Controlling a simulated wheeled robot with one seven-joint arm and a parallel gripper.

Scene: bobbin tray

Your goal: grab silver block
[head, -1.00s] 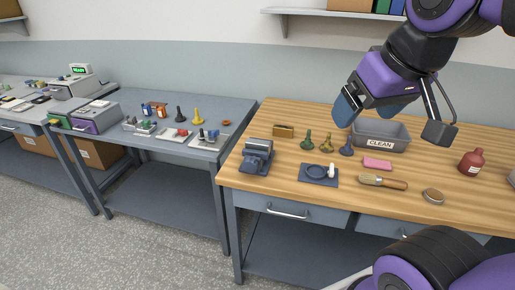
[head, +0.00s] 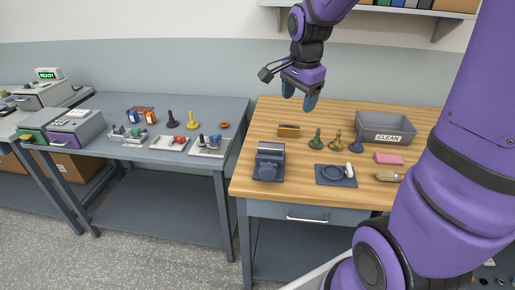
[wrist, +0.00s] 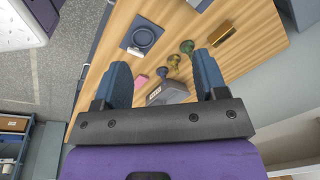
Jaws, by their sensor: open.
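No loose block that is plainly silver can be made out. A small brass-coloured block (head: 289,130) lies at the back left of the wooden bench; it also shows in the wrist view (wrist: 222,31). A dark grey vise (head: 268,164) with a lighter metal top stands at the bench's left front. My gripper (head: 299,97) is open and empty, above the back of the bench near the brass-coloured block. In the wrist view my gripper (wrist: 161,68) has its two blue fingers wide apart with nothing between them.
Green, brass and blue spools (head: 335,139) stand right of the block. A grey CLEAN bin (head: 365,134) stands behind them. A dark mat (head: 323,181) with a ring and a pink bar (head: 389,159) lie in front. A grey table (head: 100,108) at left holds trays and spools.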

